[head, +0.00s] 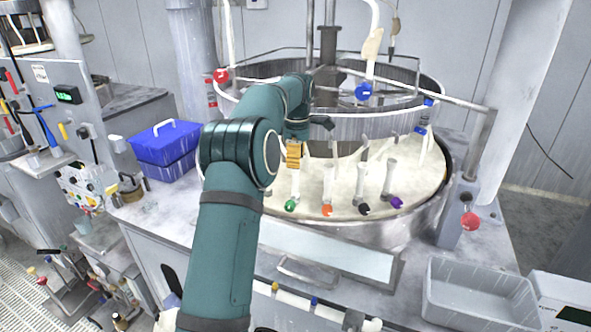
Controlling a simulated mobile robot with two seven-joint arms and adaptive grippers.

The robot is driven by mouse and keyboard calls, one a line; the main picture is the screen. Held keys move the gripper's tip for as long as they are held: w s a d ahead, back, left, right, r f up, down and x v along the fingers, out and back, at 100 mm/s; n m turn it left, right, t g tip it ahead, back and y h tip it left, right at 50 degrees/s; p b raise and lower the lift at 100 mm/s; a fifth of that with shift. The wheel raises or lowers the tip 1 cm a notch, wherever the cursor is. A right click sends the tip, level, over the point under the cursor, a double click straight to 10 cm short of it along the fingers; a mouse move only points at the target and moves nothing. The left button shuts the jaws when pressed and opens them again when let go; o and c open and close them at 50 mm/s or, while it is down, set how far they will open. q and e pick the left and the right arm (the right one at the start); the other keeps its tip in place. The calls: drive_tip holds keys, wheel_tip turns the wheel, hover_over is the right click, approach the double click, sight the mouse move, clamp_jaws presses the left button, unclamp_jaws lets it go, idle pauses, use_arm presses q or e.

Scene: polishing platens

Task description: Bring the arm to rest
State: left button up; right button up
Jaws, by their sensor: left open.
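My left arm, teal with dark bands, reaches up from the bottom of the head view over the front left of the round polishing basin (420,200). My left gripper (293,158) appears at its far end with yellow-gold parts, pointing down. It is open, and I see nothing held in it. A white-handled piece with a green end (290,205) is just below it; I cannot tell whether they touch. Similar pieces with an orange end (327,210), a black end (364,209) and a purple end (397,202) stand to the right. My right gripper is not visible.
A blue box (165,150) with a white handle is on the bench to the left. A tool panel (60,100) is at the far left. A grey tray (480,295) is at the lower right. A metal rail and a post with a red knob (471,221) border the basin.

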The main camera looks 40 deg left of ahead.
use_arm(q)
drive_tip(key=shift+r, duration=0.95)
